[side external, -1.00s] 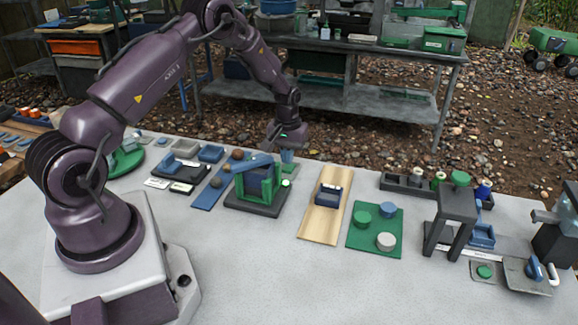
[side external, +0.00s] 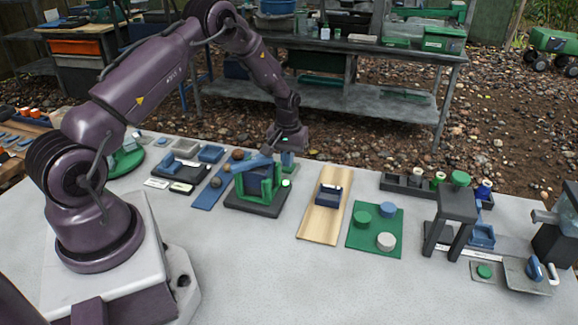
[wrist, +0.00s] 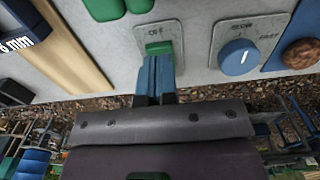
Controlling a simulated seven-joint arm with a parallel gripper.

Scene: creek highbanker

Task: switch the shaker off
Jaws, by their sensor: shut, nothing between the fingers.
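The shaker (side external: 258,184), a green frame with a dark blue box on a dark base, stands left of the middle in the side view. In the wrist view a grey plate (wrist: 178,32) carries a green switch (wrist: 158,47) below a label that seems to read OFF. My gripper (wrist: 157,60) is shut and empty, its blue fingers pointing at the switch. The tips overlap the switch's lower edge; I cannot tell whether they touch it.
A blue dial (wrist: 238,57) marked SLOW and FAST sits right of the switch. A brown stone (wrist: 302,53) lies farther right. A wooden board (side external: 322,215) and a green mat (side external: 366,243) lie right of the shaker. The front of the table is clear.

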